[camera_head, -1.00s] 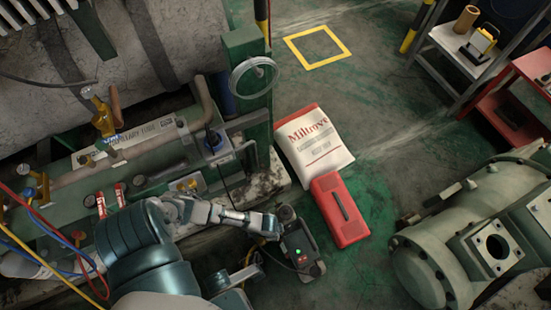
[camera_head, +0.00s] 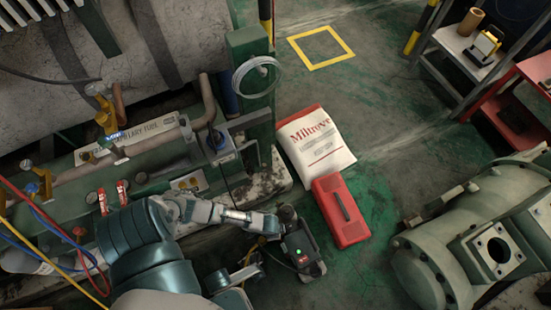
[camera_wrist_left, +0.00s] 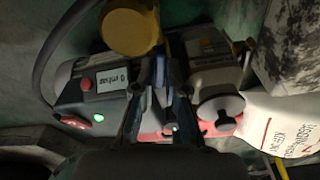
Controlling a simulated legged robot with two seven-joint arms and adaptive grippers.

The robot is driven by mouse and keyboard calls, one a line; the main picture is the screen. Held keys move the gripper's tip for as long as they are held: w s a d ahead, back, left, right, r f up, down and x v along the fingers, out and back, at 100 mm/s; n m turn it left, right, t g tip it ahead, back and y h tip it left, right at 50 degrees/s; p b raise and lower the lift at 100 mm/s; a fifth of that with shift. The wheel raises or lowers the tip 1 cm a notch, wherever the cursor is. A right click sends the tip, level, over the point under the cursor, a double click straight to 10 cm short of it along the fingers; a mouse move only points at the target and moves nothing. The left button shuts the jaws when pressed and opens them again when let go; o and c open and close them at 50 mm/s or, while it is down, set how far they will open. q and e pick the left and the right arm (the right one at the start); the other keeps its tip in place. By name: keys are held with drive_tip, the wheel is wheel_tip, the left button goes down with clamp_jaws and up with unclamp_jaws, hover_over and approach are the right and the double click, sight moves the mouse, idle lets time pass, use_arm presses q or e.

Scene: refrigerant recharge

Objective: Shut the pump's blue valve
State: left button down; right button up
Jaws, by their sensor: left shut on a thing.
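The pump (camera_head: 303,246) is a dark grey and red unit on the floor with a lit green light. In the left wrist view the pump (camera_wrist_left: 90,98) shows a small display, a red button and the green light. My left gripper (camera_head: 274,229) is at the pump's upper left side. In the left wrist view its fingers (camera_wrist_left: 160,100) are shut on the blue valve (camera_wrist_left: 160,73), which shows as a thin blue piece between them. In the head view the gripper hides the valve. Part of my other arm (camera_head: 240,277) seems to show low; its fingers are unclear.
A yellow round part (camera_wrist_left: 130,28) is close to the fingers. A red case (camera_head: 341,212) and a white bag (camera_head: 318,150) lie right of the pump. Green machinery (camera_head: 150,160) with pipes stands left, a large green compressor (camera_head: 440,265) right. Floor beyond the bag is clear.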

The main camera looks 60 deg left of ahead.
use_arm(q)
drive_tip(key=shift+d, duration=0.1)
idle(0.3)
drive_tip(key=shift+m, duration=1.5)
